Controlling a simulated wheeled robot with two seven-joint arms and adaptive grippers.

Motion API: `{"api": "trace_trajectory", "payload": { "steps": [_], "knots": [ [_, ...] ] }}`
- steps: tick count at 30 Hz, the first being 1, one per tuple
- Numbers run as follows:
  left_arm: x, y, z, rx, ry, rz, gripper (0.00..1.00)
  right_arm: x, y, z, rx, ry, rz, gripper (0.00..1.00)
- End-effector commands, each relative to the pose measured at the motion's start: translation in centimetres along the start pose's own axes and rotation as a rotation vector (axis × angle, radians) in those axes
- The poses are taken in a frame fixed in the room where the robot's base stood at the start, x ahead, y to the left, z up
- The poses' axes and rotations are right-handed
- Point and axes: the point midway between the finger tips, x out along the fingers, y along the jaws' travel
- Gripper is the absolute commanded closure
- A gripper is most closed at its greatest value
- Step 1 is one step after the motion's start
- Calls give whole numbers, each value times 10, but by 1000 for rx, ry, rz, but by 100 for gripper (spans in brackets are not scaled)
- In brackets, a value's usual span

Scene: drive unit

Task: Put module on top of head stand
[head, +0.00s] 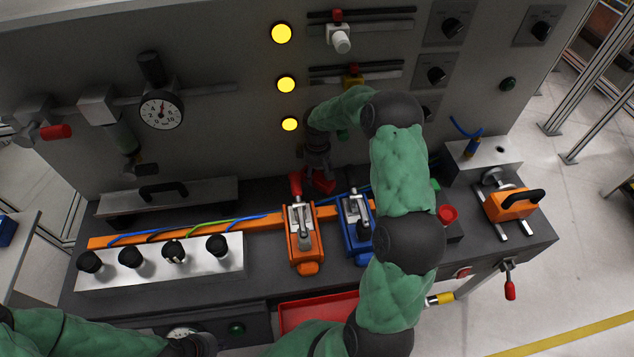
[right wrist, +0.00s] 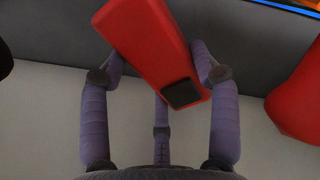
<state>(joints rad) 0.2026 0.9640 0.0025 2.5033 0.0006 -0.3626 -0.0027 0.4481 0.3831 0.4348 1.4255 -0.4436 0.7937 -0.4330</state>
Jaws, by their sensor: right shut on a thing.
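My right gripper (head: 318,168) is low in front of the panel, behind the orange and blue clamp units. It is shut on a red block (head: 323,183), which I take to be the module. In the right wrist view the red block (right wrist: 150,50) sits tilted between the fingers, its black square end (right wrist: 182,92) toward the palm. I cannot tell whether the block touches the surface. I cannot tell which fixture is the head stand.
The orange clamp unit (head: 304,240) with a red lever and the blue clamp unit (head: 355,230) stand close by. A silver knob box (head: 160,268) is at left. A grey box (head: 483,155) and an orange slide unit (head: 508,204) are at right. A red tray (head: 305,314) lies in front.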

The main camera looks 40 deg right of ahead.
Motion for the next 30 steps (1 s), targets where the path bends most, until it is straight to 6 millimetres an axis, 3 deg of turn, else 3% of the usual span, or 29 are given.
{"api": "trace_trajectory", "payload": {
  "steps": [12,24,25,27,30],
  "knots": [
    [8,-3,0,0,0,0,100,45,0,0,-1,0,0,79],
    [10,-4,0,0,0,0,100,49,0,0,0,2,1,79],
    [10,-4,0,0,0,0,100,49,0,0,-1,1,0,35],
    [10,-3,0,0,0,0,100,48,0,0,0,1,0,15],
    [10,-3,0,0,0,0,100,48,0,0,0,1,0,14]
  ]
}}
